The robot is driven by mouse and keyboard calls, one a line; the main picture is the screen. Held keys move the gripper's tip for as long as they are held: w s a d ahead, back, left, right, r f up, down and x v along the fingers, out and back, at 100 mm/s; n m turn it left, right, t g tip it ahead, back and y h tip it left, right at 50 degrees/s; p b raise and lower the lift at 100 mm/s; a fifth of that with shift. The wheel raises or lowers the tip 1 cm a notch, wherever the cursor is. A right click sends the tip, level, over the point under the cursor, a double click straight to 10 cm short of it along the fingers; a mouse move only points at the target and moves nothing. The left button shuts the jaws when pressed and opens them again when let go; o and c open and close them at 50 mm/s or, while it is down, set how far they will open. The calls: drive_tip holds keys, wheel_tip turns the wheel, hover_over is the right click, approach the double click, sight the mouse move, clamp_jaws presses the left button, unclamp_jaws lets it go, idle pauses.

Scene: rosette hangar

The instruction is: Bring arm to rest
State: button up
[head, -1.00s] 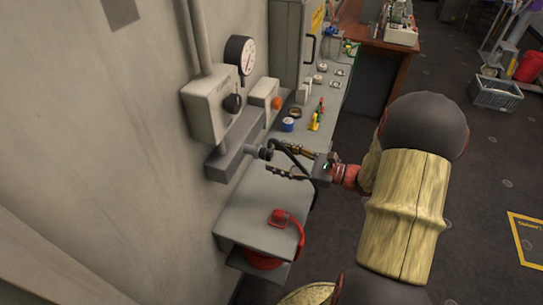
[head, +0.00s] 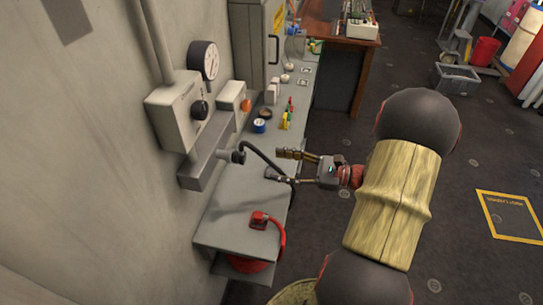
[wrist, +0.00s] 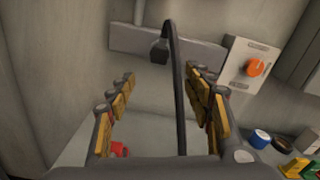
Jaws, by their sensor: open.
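My gripper (head: 279,166) is open at the end of my arm, above the grey bench's outer edge. It also shows in the wrist view (wrist: 162,78), its two yellow-padded fingers spread apart. A black cable (wrist: 180,90) runs up the picture between the fingers and bends over into a dark plug (wrist: 159,48) at the grey wall rail. In the head view the plug (head: 234,157) sits at the rail's front, left of and apart from my fingertips. The cable (head: 262,159) passes by the fingertips; whether it touches them I cannot tell.
The grey rail (head: 205,155) and a switch box (head: 180,110) with a gauge (head: 203,60) are on the left wall. The bench (head: 230,205) holds a red connector (head: 259,219), a blue tape roll (head: 260,126) and small coloured items. The floor (head: 480,130) to the right is largely open.

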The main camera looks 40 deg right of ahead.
drive_tip(key=s+a+f+n+g+h, duration=0.2)
drive_tip(key=s+a+f+n+g, duration=0.1)
drive_tip(key=s+a+n+g, duration=0.25)
drive_tip(key=s+a+f+n+g+h, duration=0.3)
drive_tip(key=s+a+f+n+g, duration=0.1)
drive_tip(key=s+n+g, duration=0.25)
drive_tip(key=a+r+n+t+h, duration=0.1)
drive_tip(key=a+r+n+h, duration=0.2)
drive_tip(key=a+r+n, duration=0.2)
drive_tip(key=a+r+n+t+h, duration=0.2)
drive_tip(key=a+r+n, duration=0.4)
drive_tip(key=r, duration=0.6)
drive_tip(key=shift+w+a+r+n+h, duration=0.15)
drive_tip(key=shift+w+a+n+h, duration=0.25)
drive_tip(key=shift+n, duration=0.8)
drive_tip(key=shift+s+d, duration=0.1)
drive_tip(key=shift+s, duration=0.05)
